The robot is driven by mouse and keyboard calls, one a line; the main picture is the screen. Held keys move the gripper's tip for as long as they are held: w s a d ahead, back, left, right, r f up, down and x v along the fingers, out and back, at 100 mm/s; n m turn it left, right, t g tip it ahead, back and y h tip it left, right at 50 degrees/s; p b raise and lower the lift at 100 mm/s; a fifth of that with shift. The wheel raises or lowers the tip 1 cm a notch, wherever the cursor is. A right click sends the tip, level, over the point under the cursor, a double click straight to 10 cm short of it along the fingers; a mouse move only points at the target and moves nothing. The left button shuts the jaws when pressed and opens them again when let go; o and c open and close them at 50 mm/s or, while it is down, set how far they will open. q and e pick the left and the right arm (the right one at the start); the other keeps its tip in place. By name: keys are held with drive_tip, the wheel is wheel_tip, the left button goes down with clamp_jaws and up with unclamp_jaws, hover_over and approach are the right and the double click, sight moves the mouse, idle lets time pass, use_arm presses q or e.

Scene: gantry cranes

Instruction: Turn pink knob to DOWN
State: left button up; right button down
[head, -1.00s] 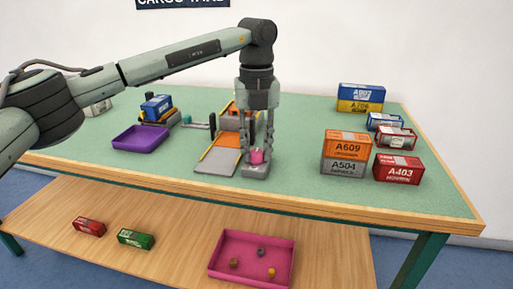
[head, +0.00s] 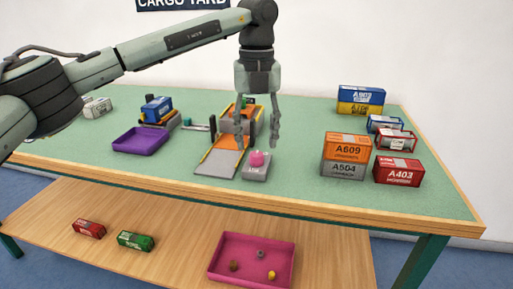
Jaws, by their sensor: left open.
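The pink knob (head: 257,158) sits on top of a small grey box (head: 257,173) on the green table, right beside the ramp. Part of the box's label shows, but it is too small to read. My left gripper (head: 257,146) comes down from above with its fingers spread apart. Its fingertips are just above and behind the knob, and it holds nothing. The knob is clear of the fingers. My right gripper is not in view.
An orange and grey ramp (head: 220,160) stands left of the knob. A purple tray (head: 140,140) lies further left. Stacked containers A609 (head: 346,146) and A504 (head: 343,170) and red A403 (head: 398,171) stand to the right. A pink tray (head: 252,282) is on the lower shelf.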

sight(257, 154)
use_arm(q)
wheel_tip(257, 154, up, 8)
drive_tip(key=shift+r, duration=0.2)
idle(0.3)
